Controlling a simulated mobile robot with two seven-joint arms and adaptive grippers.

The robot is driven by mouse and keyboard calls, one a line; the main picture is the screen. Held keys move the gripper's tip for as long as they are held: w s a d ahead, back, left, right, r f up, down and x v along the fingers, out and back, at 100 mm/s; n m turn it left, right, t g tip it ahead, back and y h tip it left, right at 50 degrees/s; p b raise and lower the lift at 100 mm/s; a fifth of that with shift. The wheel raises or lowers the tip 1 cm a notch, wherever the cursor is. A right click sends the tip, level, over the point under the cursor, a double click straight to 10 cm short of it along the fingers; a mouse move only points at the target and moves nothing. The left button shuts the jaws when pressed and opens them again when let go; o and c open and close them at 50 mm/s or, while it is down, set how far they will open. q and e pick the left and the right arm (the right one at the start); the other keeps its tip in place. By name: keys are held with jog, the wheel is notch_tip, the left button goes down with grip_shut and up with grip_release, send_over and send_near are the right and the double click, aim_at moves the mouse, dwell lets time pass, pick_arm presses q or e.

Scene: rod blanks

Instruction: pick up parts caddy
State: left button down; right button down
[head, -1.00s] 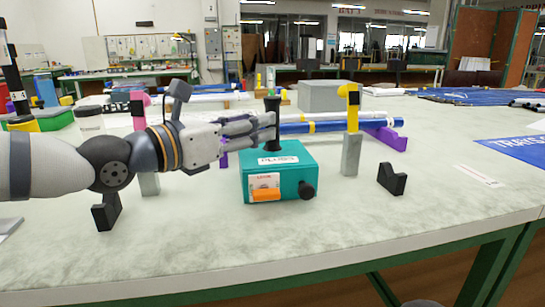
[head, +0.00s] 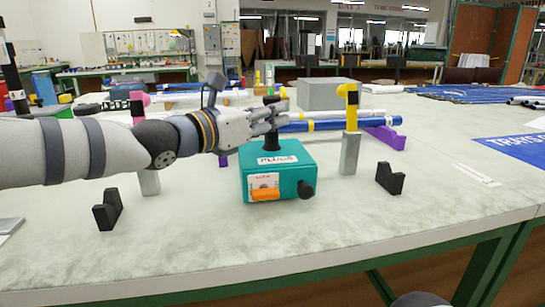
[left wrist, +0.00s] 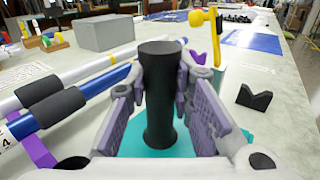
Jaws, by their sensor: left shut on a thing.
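The parts caddy (head: 288,177) is a teal box with a "PLUGS" label, an orange-marked front and a dark knob at its front right. It stands upright on the bench. Its black upright handle (head: 271,141) rises from the top and also shows in the left wrist view (left wrist: 160,100). My left gripper (head: 274,114) is shut on the upper part of the handle, with a finger on each side of it. The fingers hide part of the handle in the head view. My right gripper is not in view.
A grey post with a yellow top (head: 349,150) stands close right of the caddy. Black notched blocks (head: 390,178) (head: 107,210) stand to either side. Blue and white rods (head: 335,123) lie behind, on purple supports. A grey box (head: 327,95) is farther back. The front bench is clear.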

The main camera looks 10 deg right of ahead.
aim_at(270, 97)
pick_arm(q)
jog(key=shift+r, duration=0.15)
